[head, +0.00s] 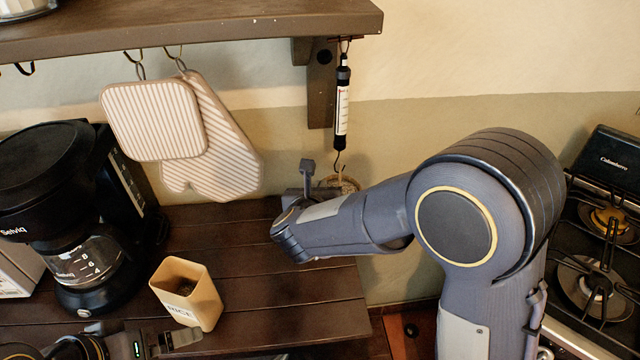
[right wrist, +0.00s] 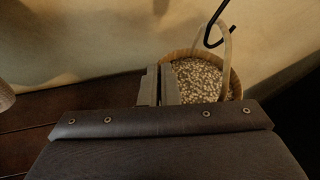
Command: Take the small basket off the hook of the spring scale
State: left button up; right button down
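The spring scale (head: 342,110) hangs upright under the shelf bracket, its hook (head: 339,165) at the bottom. The small basket (head: 347,183) is mostly hidden behind my right arm in the head view. In the right wrist view the round basket (right wrist: 238,86) holds pale beans, and its handle (right wrist: 227,50) rises to the black hook (right wrist: 209,32), which appears to pass through it. My right gripper (right wrist: 159,86) has its fingers close together at the basket's left rim, apparently pinching the wall. My left gripper (head: 165,343) is low at the bottom left, partly cut off, its opening unclear.
A coffee maker (head: 70,215) and a tan rice container (head: 188,292) stand on the wooden counter (head: 270,300). Striped oven mitts (head: 155,120) hang from the shelf (head: 200,28). A gas stove (head: 595,270) is at right. The wall is close behind the basket.

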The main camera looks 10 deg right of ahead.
aim_at(343, 180)
jog(key=p, duration=0.5)
jog(key=shift+d+r, duration=0.1)
jog(key=shift+r, duration=0.2)
jog(key=shift+d+r+p, duration=0.35)
jog(key=shift+r+p, duration=0.3)
jog(key=shift+p, duration=0.25)
jog(key=shift+d+p, duration=0.4)
jog(key=shift+d+f+b, duration=0.15)
jog(key=shift+d+b, duration=0.25)
jog(key=shift+b, duration=0.1)
jog(key=shift+d+b, duration=1.1)
jog(key=shift+d, duration=0.15)
